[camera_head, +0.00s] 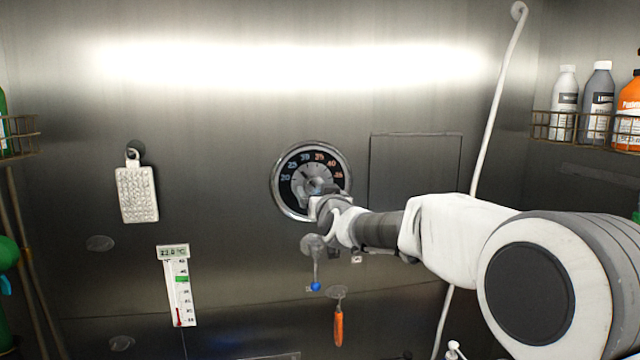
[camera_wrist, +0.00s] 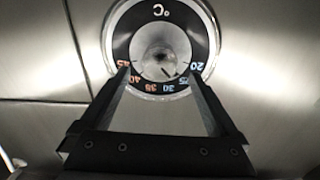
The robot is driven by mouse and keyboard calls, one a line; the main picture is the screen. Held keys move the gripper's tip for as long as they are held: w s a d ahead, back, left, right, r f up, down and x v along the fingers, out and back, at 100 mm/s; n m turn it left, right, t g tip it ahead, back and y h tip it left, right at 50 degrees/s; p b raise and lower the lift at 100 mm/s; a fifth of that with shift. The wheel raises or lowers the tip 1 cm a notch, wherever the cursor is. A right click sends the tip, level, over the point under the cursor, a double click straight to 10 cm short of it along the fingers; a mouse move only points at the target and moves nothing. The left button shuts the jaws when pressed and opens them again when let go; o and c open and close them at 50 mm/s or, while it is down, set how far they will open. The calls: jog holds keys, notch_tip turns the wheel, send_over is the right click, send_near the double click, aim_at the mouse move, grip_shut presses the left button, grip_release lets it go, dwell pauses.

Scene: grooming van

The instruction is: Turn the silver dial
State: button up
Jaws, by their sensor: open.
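The silver dial (camera_head: 311,179) is a round temperature dial on the metal wall, with a black ring numbered from 20 to 45 and a silver knob in its middle. In the wrist view the silver knob (camera_wrist: 160,55) shows upside down, with a °C mark on the ring. My gripper (camera_wrist: 163,75) is open, its two fingers pointing at the dial, one on each side of the knob. I cannot tell whether the fingertips touch it. In the head view my gripper (camera_head: 318,200) covers the lower right part of the dial.
A white textured pad (camera_head: 137,194) hangs at the left, above a thermometer (camera_head: 178,285). A blue-tipped tool (camera_head: 315,286) and an orange-handled tool (camera_head: 338,325) hang below the dial. A wire shelf (camera_head: 560,133) with bottles is at the right; a white hose (camera_head: 492,100) runs down the wall.

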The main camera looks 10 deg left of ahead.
aim_at(316, 188)
jog(key=shift+p+x, duration=0.5)
jog(key=shift+x, duration=1.15)
jog(key=c, duration=1.4)
